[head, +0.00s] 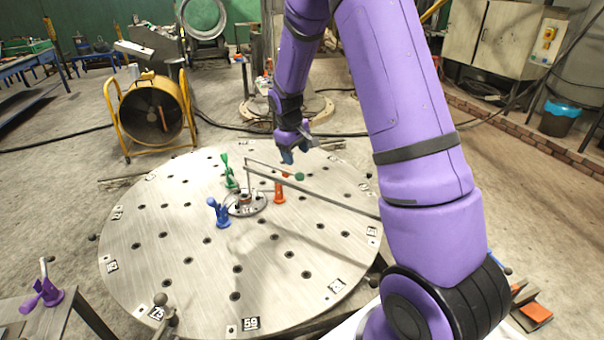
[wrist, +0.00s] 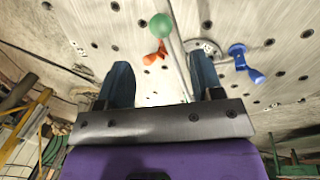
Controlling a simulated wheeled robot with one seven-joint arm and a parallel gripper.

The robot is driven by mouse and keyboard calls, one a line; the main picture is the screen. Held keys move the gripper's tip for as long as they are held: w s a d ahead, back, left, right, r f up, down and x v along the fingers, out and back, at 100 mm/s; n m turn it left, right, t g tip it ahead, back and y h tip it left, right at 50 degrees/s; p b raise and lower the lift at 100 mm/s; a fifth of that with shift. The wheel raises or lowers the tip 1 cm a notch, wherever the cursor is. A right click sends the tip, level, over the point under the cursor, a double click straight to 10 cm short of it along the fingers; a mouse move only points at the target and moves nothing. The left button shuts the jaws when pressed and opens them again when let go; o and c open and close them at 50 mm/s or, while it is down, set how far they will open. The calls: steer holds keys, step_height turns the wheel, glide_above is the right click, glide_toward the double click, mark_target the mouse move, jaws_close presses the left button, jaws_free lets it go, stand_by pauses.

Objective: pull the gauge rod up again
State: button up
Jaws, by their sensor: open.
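A thin grey boom (head: 325,195) reaches over the round table from a slim post by the hub (head: 246,203) to the right edge. A green ball (head: 299,176) shows beside the boom; it also shows in the wrist view (wrist: 161,25), near a pale bar (wrist: 178,45). I cannot clearly make out the gauge rod or whether the ball belongs to it. My gripper (head: 298,149) is above the boom, up and slightly left of the ball in the head view. In the wrist view its two blue fingers (wrist: 160,68) are apart with nothing held between them.
The perforated round table (head: 190,265) carries a blue clamp (head: 220,212), a green clamp (head: 228,172) and an orange clamp (head: 279,192). A purple clamp (head: 42,291) sits on a side bench. A yellow-framed fan (head: 151,113) stands behind left. The table's front is mostly clear.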

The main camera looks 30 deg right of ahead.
mark_target(300, 173)
steer(key=f, duration=0.3)
steer(key=d+f, duration=0.1)
steer(key=f, duration=0.5)
steer(key=shift+w+d, duration=0.15)
steer(key=shift+d, duration=0.2)
